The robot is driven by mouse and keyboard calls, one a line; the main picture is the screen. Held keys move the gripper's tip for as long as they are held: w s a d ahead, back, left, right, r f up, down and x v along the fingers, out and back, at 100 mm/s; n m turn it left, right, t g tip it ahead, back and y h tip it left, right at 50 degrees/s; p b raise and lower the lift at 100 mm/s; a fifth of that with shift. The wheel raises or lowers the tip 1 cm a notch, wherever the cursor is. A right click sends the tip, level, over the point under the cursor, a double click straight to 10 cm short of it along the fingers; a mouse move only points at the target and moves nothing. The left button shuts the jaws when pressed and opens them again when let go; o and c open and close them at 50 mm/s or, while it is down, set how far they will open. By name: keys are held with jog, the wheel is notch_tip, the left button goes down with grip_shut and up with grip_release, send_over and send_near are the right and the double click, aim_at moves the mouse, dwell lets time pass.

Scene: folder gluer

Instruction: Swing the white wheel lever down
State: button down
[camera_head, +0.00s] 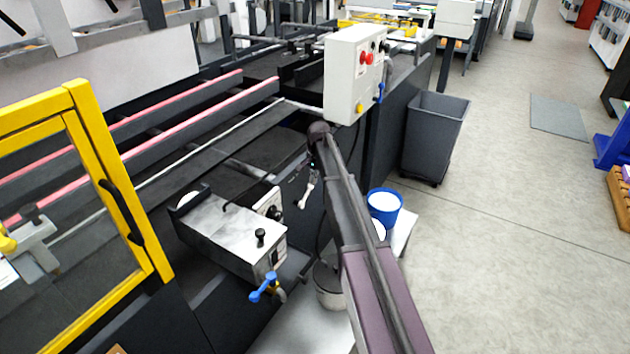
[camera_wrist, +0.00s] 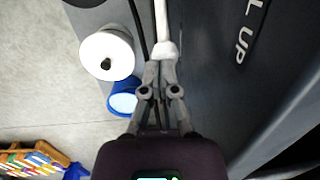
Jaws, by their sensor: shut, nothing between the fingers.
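The white lever (camera_head: 306,196) hangs beside the dark side of the machine in the head view. In the wrist view, the white lever (camera_wrist: 161,22) comes down from the top edge and ends in a wider white tip just beyond my fingers. My gripper (camera_wrist: 160,68) is shut and empty, with its fingertips close to that tip. I cannot tell whether they touch it. In the head view my gripper (camera_head: 314,170) is small and partly hidden by my arm, just above the lever. The wheel itself cannot be made out.
A grey metal box with a blue-handled valve (camera_head: 264,286) stands left of the lever. A white control box (camera_head: 346,80) is above. A blue bucket (camera_head: 385,221) and a dark bin (camera_head: 433,137) stand right. A white-topped pot (camera_wrist: 107,52) is close left in the wrist view.

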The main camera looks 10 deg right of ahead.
jog(key=shift+w+d+f+b, duration=0.25)
jog(key=shift+w+f+b, duration=0.1)
jog(key=shift+f+b, duration=0.35)
jog(key=shift+w+d+f+b, duration=0.25)
jog(key=shift+w+f+b, duration=0.1)
jog(key=shift+f+b, duration=0.35)
jog(key=shift+w+d+f+b, duration=0.25)
jog(key=shift+w+f+b, duration=0.1)
jog(key=shift+f+b, duration=0.35)
jog(key=shift+r, duration=0.1)
jog(key=w+d+r+p, duration=0.2)
jog(key=d+r+p, duration=0.1)
jog(key=r+p, duration=0.2)
jog(key=w+d+r+p, duration=0.2)
jog(key=d+r+p, duration=0.1)
jog(key=r+p, duration=0.3)
jog(key=shift+w+d+p, duration=0.2)
jog(key=shift+w+p, duration=0.1)
